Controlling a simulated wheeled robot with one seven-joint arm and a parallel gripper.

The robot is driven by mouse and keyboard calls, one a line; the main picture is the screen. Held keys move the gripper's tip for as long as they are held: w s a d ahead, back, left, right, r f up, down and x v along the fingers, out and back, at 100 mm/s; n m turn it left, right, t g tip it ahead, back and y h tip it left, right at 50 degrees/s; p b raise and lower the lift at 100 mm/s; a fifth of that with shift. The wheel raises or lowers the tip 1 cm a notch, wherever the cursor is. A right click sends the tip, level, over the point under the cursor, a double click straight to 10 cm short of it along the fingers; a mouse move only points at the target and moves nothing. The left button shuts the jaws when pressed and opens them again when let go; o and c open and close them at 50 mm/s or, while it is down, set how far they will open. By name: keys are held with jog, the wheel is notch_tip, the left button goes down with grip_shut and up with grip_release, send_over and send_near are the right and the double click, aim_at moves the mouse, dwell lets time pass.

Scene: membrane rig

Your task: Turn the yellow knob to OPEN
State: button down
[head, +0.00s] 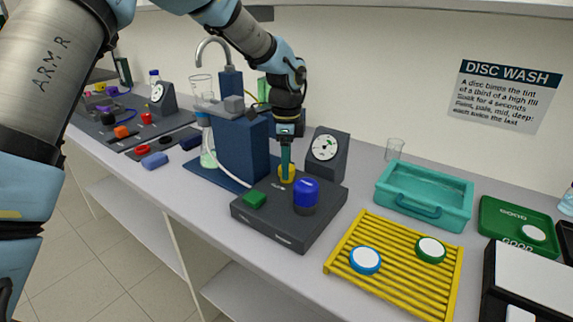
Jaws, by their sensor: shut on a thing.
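The yellow knob (287,174) stands on top of the dark grey control box (270,225), towards its back. My gripper (286,166) reaches down from above and is shut on the yellow knob. The fingers cover part of the knob, and I cannot read which way it points or any OPEN mark. A blue knob (306,193) and a green button (255,198) sit on the same box, in front of my gripper.
A dial gauge (325,147) stands just behind the box. A tall blue block (240,150) is close on the left. A teal tray (447,213) and a yellow rack (372,287) with two discs lie to the right. Bare bench separates them from the box.

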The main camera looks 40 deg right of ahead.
jog(key=n+b, duration=0.1)
jog(key=n, duration=0.3)
jog(key=n+b, duration=0.1)
jog(key=n, duration=0.3)
jog(key=shift+n, duration=0.3)
jog(key=n, duration=0.4)
jog(key=shift+s+n, duration=0.1)
jog(key=shift+n, duration=0.2)
jog(key=shift+n+b, duration=0.35)
jog(key=shift+n, duration=1.65)
jog(key=shift+c, duration=1.3)
grip_release()
jog(key=shift+r, duration=0.1)
notch_tip(320, 180, up, 11)
jog(key=b, duration=0.2)
jog(key=shift+f, duration=0.2)
